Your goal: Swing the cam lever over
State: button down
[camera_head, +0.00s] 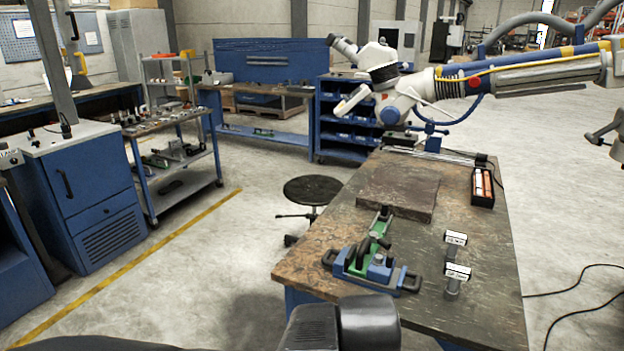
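A blue and green clamp fixture (372,268) with black end handles sits near the front of the dark worktable (430,240). A dark lever-like part (366,247) stands on the fixture and may be the cam lever, but it is too small to be sure. A white microscope (382,70) hangs above the table's far end on a jointed arm (530,72) coming from the right. My gripper cannot be made out. Dark grey parts at the bottom edge look like links of my own arm, and they are clear of the fixture in the picture.
A raised dark slab (398,190) lies behind the fixture. Two small labelled pieces (455,238) stand to its right, and a black box (482,187) sits at the right edge. A round stool (313,190) stands left of the table. Cables (580,300) lie on the right floor.

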aim_at(373, 235)
jog(key=k, duration=0.1)
jog(key=i+z, duration=0.15)
jog(key=i, duration=0.35)
jog(key=i+j+z, duration=0.2)
jog(key=i, duration=0.3)
